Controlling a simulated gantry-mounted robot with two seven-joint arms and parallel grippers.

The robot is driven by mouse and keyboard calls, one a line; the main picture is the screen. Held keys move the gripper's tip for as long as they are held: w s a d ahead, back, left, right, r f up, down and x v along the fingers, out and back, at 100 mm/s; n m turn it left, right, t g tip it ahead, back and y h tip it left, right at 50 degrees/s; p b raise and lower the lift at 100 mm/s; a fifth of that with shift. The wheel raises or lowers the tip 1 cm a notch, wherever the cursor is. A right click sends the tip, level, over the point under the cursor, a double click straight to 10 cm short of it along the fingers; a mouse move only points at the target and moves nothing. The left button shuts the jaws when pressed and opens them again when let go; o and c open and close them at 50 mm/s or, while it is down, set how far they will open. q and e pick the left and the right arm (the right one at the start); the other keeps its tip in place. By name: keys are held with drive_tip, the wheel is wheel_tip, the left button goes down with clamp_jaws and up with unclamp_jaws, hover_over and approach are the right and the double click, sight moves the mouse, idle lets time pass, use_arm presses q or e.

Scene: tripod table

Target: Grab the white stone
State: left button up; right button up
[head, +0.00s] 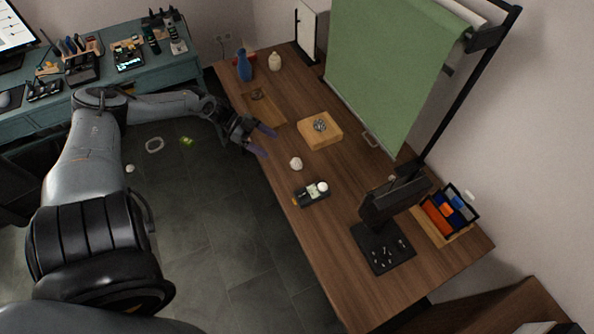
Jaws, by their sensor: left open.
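A small white stone (296,163) lies on the bare wooden table (345,240), near its left edge. My left gripper (265,141) reaches in from the left over the table's left edge. Its two purple-tipped fingers are spread open with nothing between them. The fingers are apart from the stone, which lies just to their lower right in the picture. I cannot tell how high the gripper is above the table. My right gripper is not in view.
A dark tray (305,200) holding a round white item (323,187) lies below the stone. A wooden block (322,141) with a grey object (320,125) stands right of the gripper. A green backdrop (390,70) hangs behind. A black stand (385,250) is at lower right.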

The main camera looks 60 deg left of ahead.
sight(294, 160)
use_arm(q)
drive_tip(key=shift+w+d+f, duration=0.25)
drive_tip(key=shift+f, duration=0.2)
drive_tip(key=b+x, duration=0.3)
drive_tip(key=x, duration=0.2)
drive_tip(key=shift+w, duration=0.15)
drive_tip(key=b+x, duration=0.2)
drive_tip(key=x, duration=0.2)
drive_tip(key=shift+w+d+f+b, duration=0.1)
drive_tip(key=shift+d+f+b, duration=0.05)
drive_tip(key=shift+f+b, duration=0.15)
drive_tip(key=shift+w+d, duration=0.15)
drive_tip(key=shift+d, duration=0.05)
drive_tip(key=shift+c, duration=0.6)
drive_tip(key=c, duration=1)
drive_tip(key=shift+c, duration=0.2)
